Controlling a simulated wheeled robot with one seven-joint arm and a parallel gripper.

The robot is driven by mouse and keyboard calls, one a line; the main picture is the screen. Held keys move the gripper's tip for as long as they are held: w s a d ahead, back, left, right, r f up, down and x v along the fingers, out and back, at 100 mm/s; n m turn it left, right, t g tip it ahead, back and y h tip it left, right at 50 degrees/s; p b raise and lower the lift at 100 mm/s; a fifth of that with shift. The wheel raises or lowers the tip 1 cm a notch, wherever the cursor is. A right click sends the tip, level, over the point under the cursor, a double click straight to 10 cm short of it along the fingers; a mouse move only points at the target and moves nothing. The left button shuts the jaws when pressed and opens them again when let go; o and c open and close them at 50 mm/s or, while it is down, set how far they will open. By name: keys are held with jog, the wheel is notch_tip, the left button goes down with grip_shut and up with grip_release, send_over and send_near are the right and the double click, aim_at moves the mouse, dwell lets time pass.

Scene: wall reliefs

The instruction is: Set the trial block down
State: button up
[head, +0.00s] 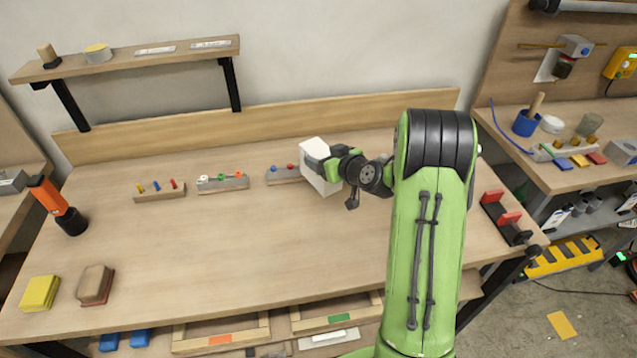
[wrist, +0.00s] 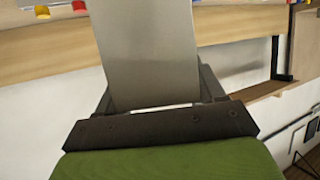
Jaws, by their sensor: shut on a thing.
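The trial block is the pale white-grey block (head: 312,150) at the back middle of the workbench in the head view. My gripper (head: 326,166) is shut on it, with the arm reaching in from the right. In the wrist view the block (wrist: 150,50) is a plain grey slab between the fingers of my gripper (wrist: 155,95). It covers part of the grey holder with blue and red pegs (head: 283,174). I cannot tell whether the block touches the bench or hangs above it.
The workbench (head: 250,245) is bare in its middle and front. Other peg holders (head: 160,192) (head: 222,184) stand along the back left. An orange-black tool (head: 60,206), a yellow sponge (head: 40,292) and a brown block (head: 95,284) are at left. Red-black clamps (head: 505,216) sit at right.

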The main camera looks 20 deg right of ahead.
notch_tip(320, 180, down, 6)
jog(key=shift+f+b, duration=0.2)
jog(key=shift+b, duration=0.2)
jog(key=shift+f+b, duration=0.2)
jog(key=shift+b, duration=0.1)
jog(key=o, duration=1.3)
